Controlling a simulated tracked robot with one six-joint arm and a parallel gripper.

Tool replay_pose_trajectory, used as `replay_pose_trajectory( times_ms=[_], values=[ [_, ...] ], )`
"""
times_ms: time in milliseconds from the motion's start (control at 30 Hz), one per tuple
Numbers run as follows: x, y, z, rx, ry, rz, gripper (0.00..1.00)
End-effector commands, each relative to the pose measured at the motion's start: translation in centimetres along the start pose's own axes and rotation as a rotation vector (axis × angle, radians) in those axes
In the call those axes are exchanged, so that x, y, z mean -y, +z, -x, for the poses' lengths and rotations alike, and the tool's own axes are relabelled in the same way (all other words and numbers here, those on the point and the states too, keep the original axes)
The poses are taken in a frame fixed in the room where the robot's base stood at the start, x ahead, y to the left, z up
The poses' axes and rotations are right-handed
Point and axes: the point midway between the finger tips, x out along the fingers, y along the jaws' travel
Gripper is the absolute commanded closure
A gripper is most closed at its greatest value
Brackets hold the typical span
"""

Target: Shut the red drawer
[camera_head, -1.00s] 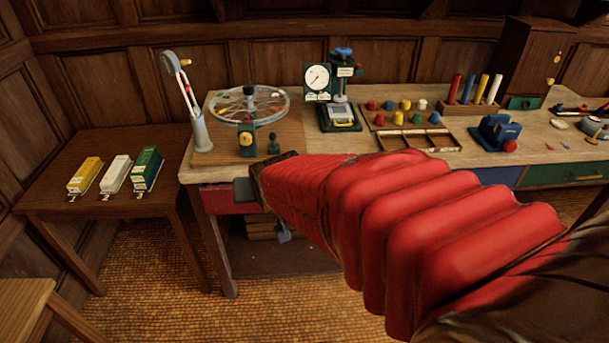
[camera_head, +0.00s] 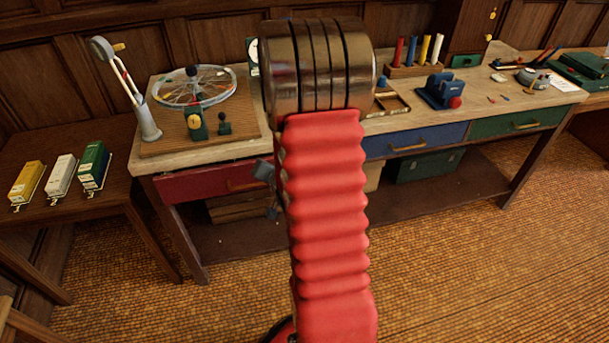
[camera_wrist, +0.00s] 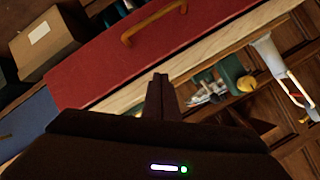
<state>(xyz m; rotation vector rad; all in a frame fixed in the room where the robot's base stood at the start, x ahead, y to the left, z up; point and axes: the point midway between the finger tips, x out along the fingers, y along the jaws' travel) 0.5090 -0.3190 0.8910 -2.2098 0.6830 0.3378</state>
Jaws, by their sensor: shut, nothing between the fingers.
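The red drawer (camera_head: 205,183) is under the left end of the workbench. In the head view its front lies close under the tabletop edge, with no open interior visible; its right end is hidden behind my arm. In the wrist view the red front (camera_wrist: 190,45) and its tan handle (camera_wrist: 150,22) fill the upper middle, seen rotated. My gripper (camera_wrist: 160,84) is shut and empty, apart from the handle. In the head view my gripper (camera_head: 268,172) shows only partly, beside my red arm sleeve, near the drawer's right part.
The wooden bench (camera_head: 200,148) carries a spoked wheel device (camera_head: 195,88) and a white lamp (camera_head: 148,122). A blue drawer (camera_head: 415,140) and a green drawer (camera_head: 515,120) are to the right. A side table (camera_head: 60,222) holds model wagons. The front floor is open.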

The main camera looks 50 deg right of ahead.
Motion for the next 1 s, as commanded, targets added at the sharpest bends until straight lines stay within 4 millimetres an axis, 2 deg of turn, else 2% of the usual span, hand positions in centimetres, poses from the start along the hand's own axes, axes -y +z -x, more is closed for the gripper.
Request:
replay_pose_trajectory(
  times_ms=[33,200,467,667,833,1000],
  values=[
    [-1.4,0.1,-0.4,-0.012,-0.004,-0.035,1.00],
    [-4.9,0.2,-1.3,-0.063,-0.047,-0.159,1.00],
    [-10.2,0.9,-1.3,-0.142,-0.125,-0.363,1.00],
    [-14.2,1.6,-0.3,-0.209,-0.194,-0.528,1.00],
    [-17.4,2.4,1.2,-0.271,-0.259,-0.671,1.00],
    [-19.8,3.1,3.0,-0.327,-0.320,-0.791,1.00]
  ],
)
